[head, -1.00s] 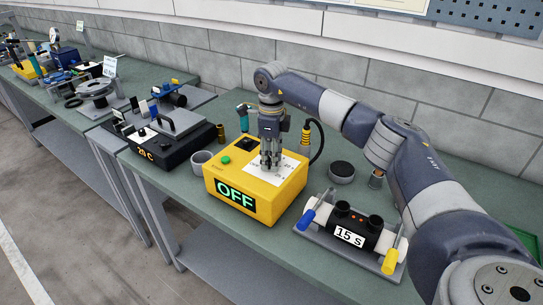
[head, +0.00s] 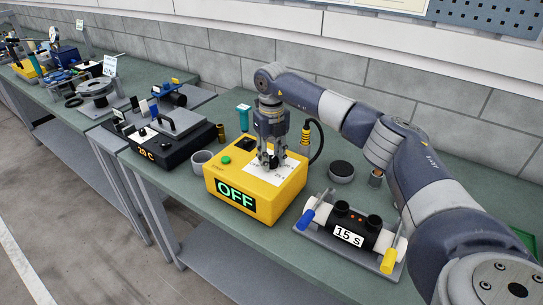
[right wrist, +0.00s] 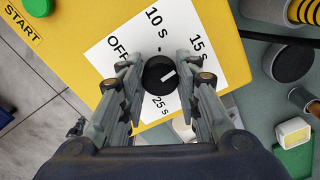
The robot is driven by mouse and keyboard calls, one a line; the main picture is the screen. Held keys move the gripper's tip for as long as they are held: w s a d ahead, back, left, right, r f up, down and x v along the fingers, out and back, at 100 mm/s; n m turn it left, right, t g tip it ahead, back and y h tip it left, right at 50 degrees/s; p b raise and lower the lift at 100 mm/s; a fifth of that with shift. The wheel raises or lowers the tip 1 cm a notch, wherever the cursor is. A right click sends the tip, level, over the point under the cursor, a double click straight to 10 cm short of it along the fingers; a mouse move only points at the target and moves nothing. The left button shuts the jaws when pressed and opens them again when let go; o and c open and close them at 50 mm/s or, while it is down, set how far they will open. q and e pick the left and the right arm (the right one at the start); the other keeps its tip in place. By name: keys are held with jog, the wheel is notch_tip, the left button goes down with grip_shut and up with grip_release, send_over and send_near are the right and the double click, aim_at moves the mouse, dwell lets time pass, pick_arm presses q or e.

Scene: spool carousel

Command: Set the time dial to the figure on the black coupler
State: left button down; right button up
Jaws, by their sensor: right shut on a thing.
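The black coupler (head: 357,228) lies on a grey base plate at the front right, with a white label reading "15 s". The yellow box (head: 240,186) has a green display reading "OFF". My right gripper (head: 271,161) is over its white dial card, shut on the black time dial (right wrist: 160,74), fingers on both sides. In the right wrist view the dial's white mark points right and slightly up, roughly toward the "15 s" print (right wrist: 198,47). "OFF", "10 s" and "25 s" also show on the card. My left gripper is out of view.
A green button (head: 226,160) is on the box's top left. A grey cup (head: 202,161) stands left of the box. A black-topped round part (head: 341,171) stands to its right. Blue and yellow clamp handles flank the coupler. A black heater-like unit (head: 165,140) is further left.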

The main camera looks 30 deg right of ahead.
aim_at(272, 158)
jog(key=shift+w+r+m, duration=0.1)
jog(key=shift+r+m, duration=0.05)
jog(key=shift+m, duration=0.45)
jog(key=o, duration=1.1)
jog(key=shift+c, duration=0.2)
notch_tip(272, 158, up, 12)
